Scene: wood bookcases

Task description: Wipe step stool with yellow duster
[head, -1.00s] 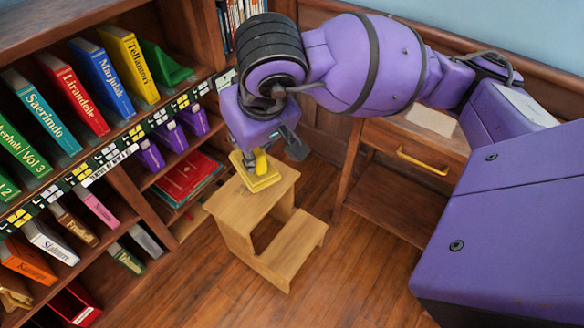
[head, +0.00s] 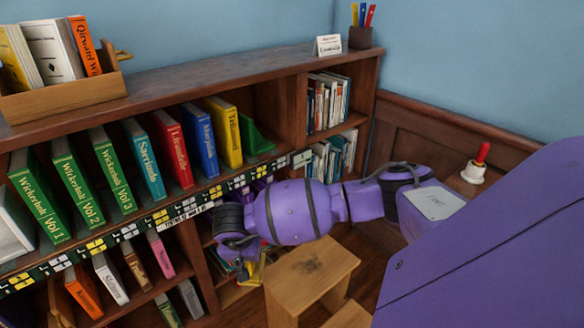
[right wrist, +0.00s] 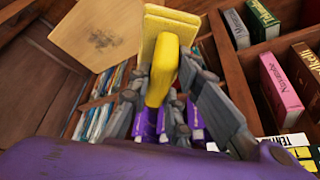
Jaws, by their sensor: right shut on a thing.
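The wooden step stool (head: 288,275) stands at the lower middle of the head view, with a dark smudge on its top step. Its top also shows in the right wrist view (right wrist: 75,35), with the same smudge. The yellow duster (right wrist: 160,35) is held by my right gripper (right wrist: 158,98), whose grey fingers are shut on its handle. In the head view the duster (head: 257,268) is just left of the stool top, partly hidden by my arm. In the wrist view it overlaps the top's edge; I cannot tell whether they touch. My left gripper is not in view.
The wooden bookcase (head: 215,86), full of books, stands close left of my right gripper. Purple books (right wrist: 178,122) sit near the fingers. A red-handled bell (head: 475,168) is at the right. Some wood floor (head: 368,262) shows right of the stool.

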